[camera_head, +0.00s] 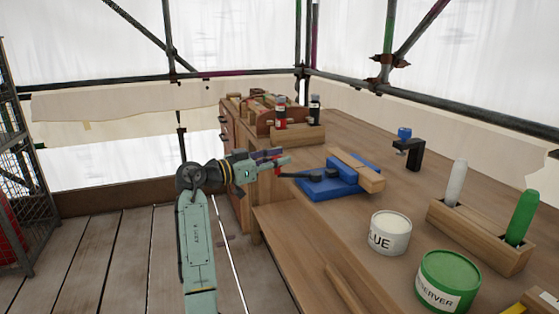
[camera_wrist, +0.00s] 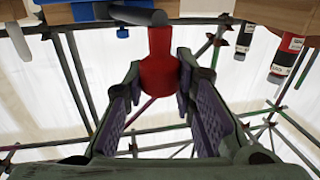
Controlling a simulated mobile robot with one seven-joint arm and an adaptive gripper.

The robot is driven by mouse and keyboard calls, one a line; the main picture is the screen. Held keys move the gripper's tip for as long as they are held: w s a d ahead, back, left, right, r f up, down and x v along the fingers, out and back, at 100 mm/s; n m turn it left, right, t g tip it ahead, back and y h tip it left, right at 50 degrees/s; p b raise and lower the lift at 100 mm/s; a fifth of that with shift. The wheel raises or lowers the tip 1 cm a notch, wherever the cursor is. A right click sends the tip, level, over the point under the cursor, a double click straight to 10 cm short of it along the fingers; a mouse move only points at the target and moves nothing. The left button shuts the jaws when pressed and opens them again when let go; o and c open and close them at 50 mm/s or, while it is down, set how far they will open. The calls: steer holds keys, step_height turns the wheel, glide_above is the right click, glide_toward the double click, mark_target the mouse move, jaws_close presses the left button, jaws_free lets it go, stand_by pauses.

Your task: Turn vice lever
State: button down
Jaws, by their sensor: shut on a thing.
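The blue vice (camera_head: 335,188) sits on the near-left edge of the workbench (camera_head: 330,235), with a wooden block (camera_head: 362,174) in its jaws. Its dark lever (camera_head: 298,175) sticks out left, past the bench edge. In the wrist view the dark lever bar (camera_wrist: 136,15) runs across the top, and a red knob (camera_wrist: 160,48) hangs from its end. My gripper (camera_head: 281,162) is at the lever's outer end. In the wrist view the fingers of my gripper (camera_wrist: 158,82) close around the red knob from both sides. The exact contact is partly hidden.
A glue tin (camera_head: 390,236) and a green preserver tin (camera_head: 447,282) stand at the near side of the bench. A wooden holder (camera_head: 478,233) has a white and a green stick. A black clamp (camera_head: 408,153) with a blue knob stands behind the vice. Bottles (camera_head: 315,108) stand farther back.

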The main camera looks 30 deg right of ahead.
steer(key=c, duration=1.3)
jaws_free()
steer(key=a, duration=1.2)
steer(key=shift+s, duration=0.2)
